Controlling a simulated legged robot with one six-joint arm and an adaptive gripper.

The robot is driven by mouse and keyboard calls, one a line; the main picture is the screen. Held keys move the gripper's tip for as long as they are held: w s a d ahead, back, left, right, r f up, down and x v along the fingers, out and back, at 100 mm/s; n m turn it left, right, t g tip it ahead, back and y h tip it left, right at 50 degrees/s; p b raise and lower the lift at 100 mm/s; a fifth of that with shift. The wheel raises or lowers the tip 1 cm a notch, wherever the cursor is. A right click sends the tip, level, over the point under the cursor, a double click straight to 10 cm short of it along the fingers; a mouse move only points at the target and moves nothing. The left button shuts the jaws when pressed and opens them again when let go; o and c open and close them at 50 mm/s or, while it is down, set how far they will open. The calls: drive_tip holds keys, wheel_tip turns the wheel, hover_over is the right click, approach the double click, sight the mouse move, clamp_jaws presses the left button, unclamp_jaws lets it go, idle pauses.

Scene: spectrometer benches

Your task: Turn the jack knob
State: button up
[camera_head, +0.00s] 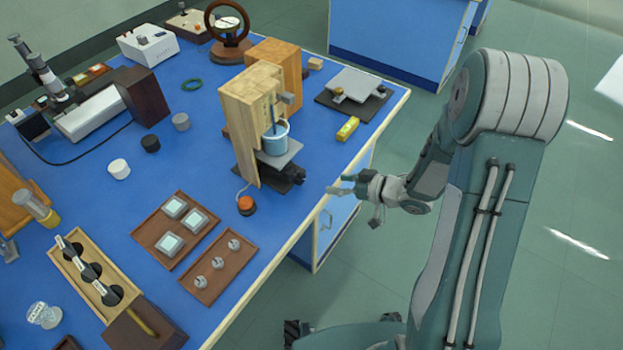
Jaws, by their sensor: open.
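A small jack with a grey top plate (285,154) and a dark body (280,177) stands at the front of a wooden frame, near the table's right edge. A blue cup (275,139) stands on the plate. A dark knob (298,176) seems to stick out at the jack's right end; its details are too small to tell. My gripper (337,184) is open and empty, pointing left at the knob's side of the jack. A gap shows between its fingertips and the jack. It is just off the table's right edge.
The wooden frame (240,120) rises behind the jack. A red-orange button (246,204) lies at its front left. A yellow block (347,129) and a grey plate on a black base (325,97) are farther back. Trays (208,287) lie nearer. Open floor is right of the table.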

sight(303, 180)
drive_tip(key=x, duration=1.1)
drive_tip(key=shift+s+a+r, duration=0.1)
drive_tip(key=shift+s+a, duration=0.05)
drive_tip(key=c, duration=1.2)
